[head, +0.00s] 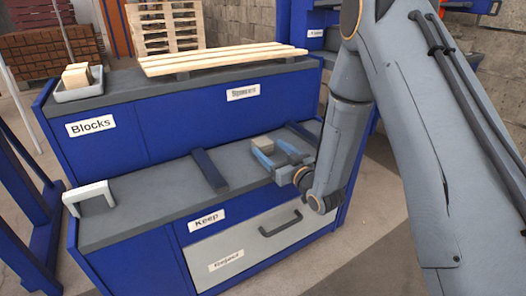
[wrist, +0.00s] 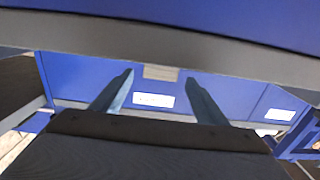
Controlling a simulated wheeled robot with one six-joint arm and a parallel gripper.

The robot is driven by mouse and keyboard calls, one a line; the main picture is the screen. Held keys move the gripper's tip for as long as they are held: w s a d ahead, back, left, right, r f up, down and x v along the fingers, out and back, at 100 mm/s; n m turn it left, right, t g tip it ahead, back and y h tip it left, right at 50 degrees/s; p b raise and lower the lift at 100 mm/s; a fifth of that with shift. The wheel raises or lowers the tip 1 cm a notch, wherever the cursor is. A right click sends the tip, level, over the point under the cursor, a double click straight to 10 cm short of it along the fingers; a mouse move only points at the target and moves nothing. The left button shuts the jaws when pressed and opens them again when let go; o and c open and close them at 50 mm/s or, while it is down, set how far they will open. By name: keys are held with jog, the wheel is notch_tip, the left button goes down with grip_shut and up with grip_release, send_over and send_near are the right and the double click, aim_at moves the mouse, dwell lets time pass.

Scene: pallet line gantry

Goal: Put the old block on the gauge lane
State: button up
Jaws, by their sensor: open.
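A small beige-grey block (head: 262,144) sits on the grey lower shelf (head: 150,187), right of the middle. It also shows in the wrist view (wrist: 161,72), between the fingertips or just beyond them. My gripper (head: 267,148) is open, its two blue fingers low over the shelf and pointing at the block. In the wrist view my gripper (wrist: 159,78) has a clear gap between its fingers; I cannot tell whether either touches the block. A white bracket-shaped gauge (head: 90,197) stands at the left end of the lower shelf.
Dark bars (head: 210,168) cross the lower shelf on both sides of the block. On the upper ledge stand a tray (head: 79,92) of light blocks above a "Blocks" label and a wooden slatted pallet (head: 225,60). A grey drawer (head: 262,250) is below.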

aim_at(262, 141)
jog(key=b+x, duration=0.1)
jog(key=x, duration=0.5)
jog(key=shift+f+b, duration=0.15)
jog(key=shift+b, duration=0.25)
jog(key=c, duration=1.3)
